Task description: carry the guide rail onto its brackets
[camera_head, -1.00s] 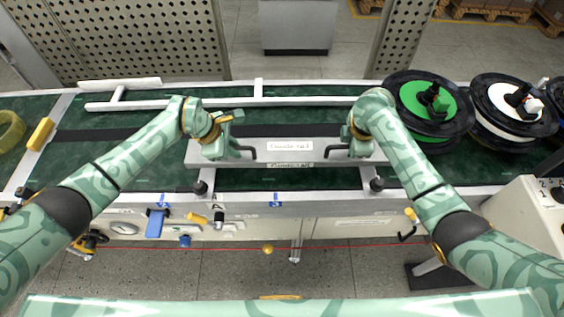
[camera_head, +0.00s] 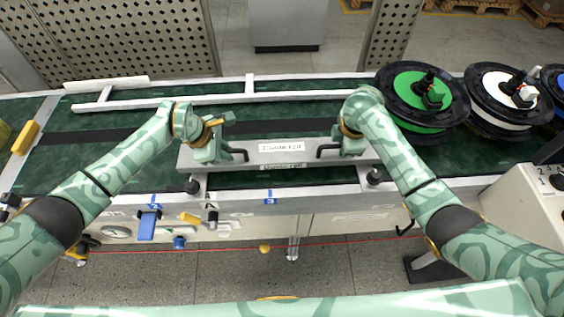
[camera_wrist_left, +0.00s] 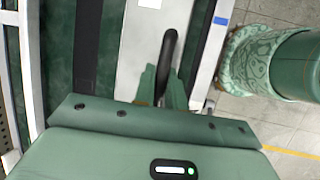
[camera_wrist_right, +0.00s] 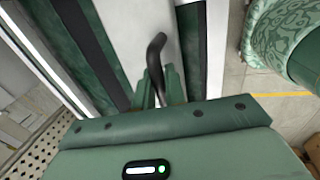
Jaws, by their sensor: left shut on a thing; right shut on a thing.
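The guide rail (camera_head: 225,161) is a long grey bar with a white label and two black handles, lying lengthwise over the green conveyor belt. My left gripper (camera_head: 226,153) is shut on its left handle, which also shows in the left wrist view (camera_wrist_left: 168,55). My right gripper (camera_head: 336,151) is shut on its right handle, seen in the right wrist view (camera_wrist_right: 156,58). Two brackets with black knobs, left (camera_head: 192,186) and right (camera_head: 375,177), stand at the conveyor's near edge, close to the rail's ends. Whether the rail touches them I cannot tell.
A fixed rail (camera_head: 290,96) runs along the belt's far side. Spools, green (camera_head: 409,99) and white (camera_head: 491,95), stand at the right. A control box (camera_head: 535,200) is at the near right. A blue tag (camera_head: 147,226) hangs from the front edge.

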